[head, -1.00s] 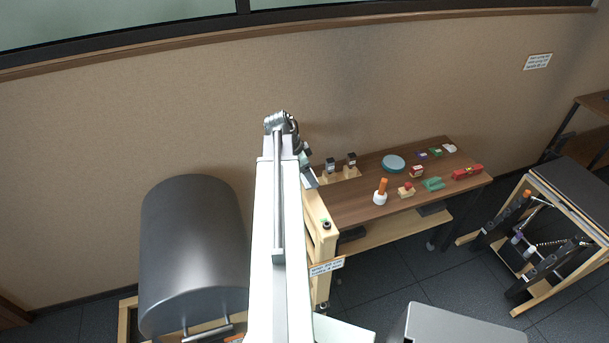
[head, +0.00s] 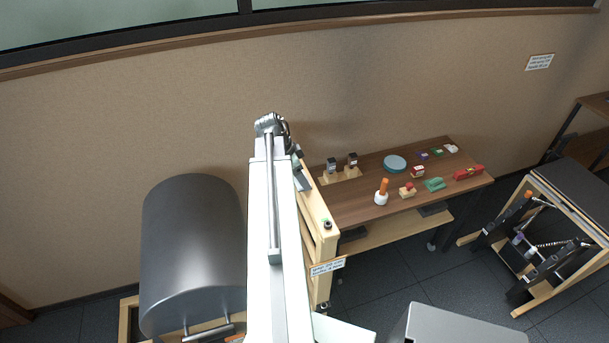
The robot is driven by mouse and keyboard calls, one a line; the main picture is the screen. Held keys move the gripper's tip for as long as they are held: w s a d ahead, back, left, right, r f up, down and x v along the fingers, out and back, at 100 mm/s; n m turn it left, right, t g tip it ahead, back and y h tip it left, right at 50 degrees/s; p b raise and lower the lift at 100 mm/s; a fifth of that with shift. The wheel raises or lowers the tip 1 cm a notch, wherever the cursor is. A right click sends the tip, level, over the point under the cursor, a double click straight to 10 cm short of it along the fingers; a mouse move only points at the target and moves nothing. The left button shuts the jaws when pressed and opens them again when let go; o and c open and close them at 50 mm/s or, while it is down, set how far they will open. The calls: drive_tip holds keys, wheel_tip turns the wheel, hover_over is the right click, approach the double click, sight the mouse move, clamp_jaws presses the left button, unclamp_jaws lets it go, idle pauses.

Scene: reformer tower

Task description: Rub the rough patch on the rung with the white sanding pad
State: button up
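The wooden tower frame (head: 325,235) with its rungs stands right of my raised arm, against the left end of the table. My arm hides part of it, and I cannot make out a rough patch on any rung. A small white block (head: 451,148) lies at the back right of the table; it may be the white sanding pad, but it is too small to be sure. My arm reaches up toward the wall and bends over at its far end. My gripper's fingers are hidden behind the arm and frame, so I cannot see whether they hold anything.
The brown table (head: 350,200) bears a blue-grey disc (head: 395,163), an orange-handled white tool (head: 382,192), a green tool (head: 434,184), a red tool (head: 468,173) and small blocks. A dark grey barrel (head: 190,255) stands left. A black-topped wooden apparatus (head: 560,235) stands right.

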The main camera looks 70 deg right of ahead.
drive_tip(key=shift+s+d+f, duration=0.1)
drive_tip(key=shift+s+d, duration=0.35)
drive_tip(key=shift+s, duration=0.25)
drive_tip(key=shift+s+d, duration=0.65)
wheel_tip(320, 180, up, 6)
drive_tip(key=p, duration=0.6)
